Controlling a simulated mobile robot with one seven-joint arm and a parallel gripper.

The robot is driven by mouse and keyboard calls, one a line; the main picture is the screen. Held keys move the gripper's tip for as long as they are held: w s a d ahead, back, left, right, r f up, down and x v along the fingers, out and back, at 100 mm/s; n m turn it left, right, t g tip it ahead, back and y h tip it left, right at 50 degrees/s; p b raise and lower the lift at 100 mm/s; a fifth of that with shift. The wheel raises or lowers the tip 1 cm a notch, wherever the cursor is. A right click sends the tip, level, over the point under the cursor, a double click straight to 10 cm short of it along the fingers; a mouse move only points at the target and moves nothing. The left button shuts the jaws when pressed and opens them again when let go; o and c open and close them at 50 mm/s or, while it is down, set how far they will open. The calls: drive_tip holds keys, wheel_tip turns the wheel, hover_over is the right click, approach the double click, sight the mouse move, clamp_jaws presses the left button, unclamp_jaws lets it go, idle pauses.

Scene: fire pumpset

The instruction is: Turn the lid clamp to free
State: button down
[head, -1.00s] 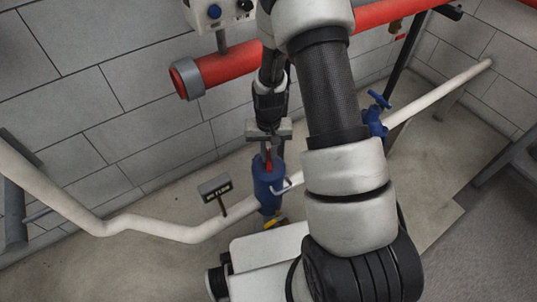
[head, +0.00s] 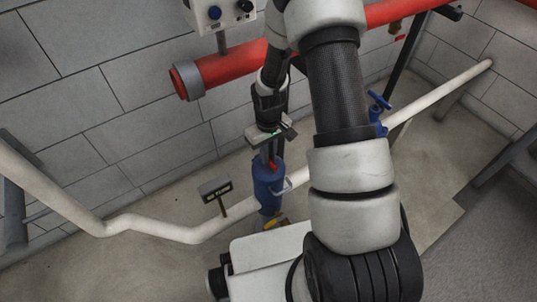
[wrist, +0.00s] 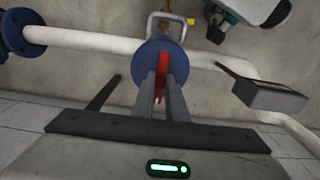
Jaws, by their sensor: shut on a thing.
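A blue upright vessel (head: 268,188) is set in the white pipe, and a red lid clamp (head: 272,166) stands on its top. In the wrist view the red clamp (wrist: 160,80) shows between the grey fingers over the round blue lid (wrist: 177,64). My gripper (head: 269,160) points down onto the vessel and is shut on the red clamp; its fingertips (wrist: 161,76) lie on either side of it. The fingers hide part of the clamp and lid.
The white pipe (head: 185,234) runs through the vessel at low height. A small dark "no flow" sign (head: 215,188) stands just left. A blue valve (head: 378,112) is to the right. A red pipe (head: 232,68) and a control box (head: 217,13) are above, along the block wall.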

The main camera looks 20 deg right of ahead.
idle(0.3)
drive_tip(key=c, duration=1.8)
unclamp_jaws()
drive_tip(key=shift+o, duration=0.2)
wheel_tip(320, 180, up, 18)
drive_tip(key=p, duration=0.4)
drive_tip(key=shift+f, duration=0.25)
drive_tip(key=s+r+m+t, duration=0.1)
drive_tip(key=s+r, duration=0.1)
drive_tip(key=r, duration=0.5)
drive_tip(key=s+r+t, duration=0.1)
drive_tip(key=s+r, duration=0.2)
drive_tip(key=r, duration=0.5)
drive_tip(key=s+r+m+t, duration=0.3)
drive_tip(key=s+r+t, duration=0.1)
drive_tip(key=s+r, duration=0.75)
wheel_tip(320, 180, up, 17)
drive_tip(key=s+p, duration=0.1)
drive_tip(key=p, duration=1.7)
drive_tip(key=shift+s+a+f, duration=0.2)
drive_tip(key=shift+s+a, duration=0.05)
drive_tip(key=shift+s, duration=0.1)
